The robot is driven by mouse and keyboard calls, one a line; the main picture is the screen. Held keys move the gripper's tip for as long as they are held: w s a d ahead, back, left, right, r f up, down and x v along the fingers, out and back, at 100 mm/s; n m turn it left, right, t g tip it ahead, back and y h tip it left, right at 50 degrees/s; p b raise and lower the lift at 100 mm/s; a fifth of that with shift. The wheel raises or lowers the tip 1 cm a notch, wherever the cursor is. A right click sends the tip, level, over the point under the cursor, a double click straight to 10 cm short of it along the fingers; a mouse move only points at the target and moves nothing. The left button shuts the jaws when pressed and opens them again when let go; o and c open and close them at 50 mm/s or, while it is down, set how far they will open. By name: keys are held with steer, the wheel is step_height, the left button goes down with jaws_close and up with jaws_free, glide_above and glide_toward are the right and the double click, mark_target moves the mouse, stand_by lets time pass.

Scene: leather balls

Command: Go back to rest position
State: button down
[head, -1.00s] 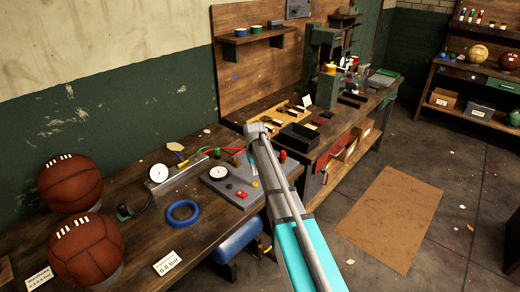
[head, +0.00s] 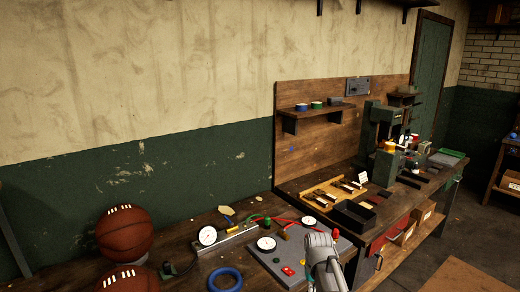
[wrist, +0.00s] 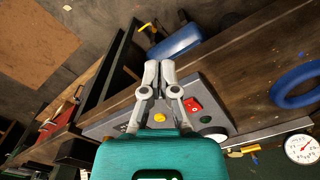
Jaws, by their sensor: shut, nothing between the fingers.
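My gripper (wrist: 160,68) is in the middle of the wrist view with its two fingertips together and nothing between them. It hangs above the grey panel (wrist: 210,100), which carries red, green and yellow buttons and a white gauge. In the head view my arm's grey end link shows at the lower right of the grey panel (head: 277,260); the fingers are hidden there. Two brown leather balls, one behind (head: 124,231) and one nearer (head: 128,279), sit at the left of the bench. The nearer ball is cut by the lower edge.
A blue ring (head: 225,280) and a dial gauge (head: 207,236) lie on the wooden bench near the panel. A black open box (head: 355,215) and a wooden tool tray (head: 333,192) stand behind. A blue cylinder (wrist: 174,44) is beside the bench edge.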

steer(key=s, duration=0.9)
steer(key=shift+s, duration=0.35)
steer(key=shift+a, duration=0.1)
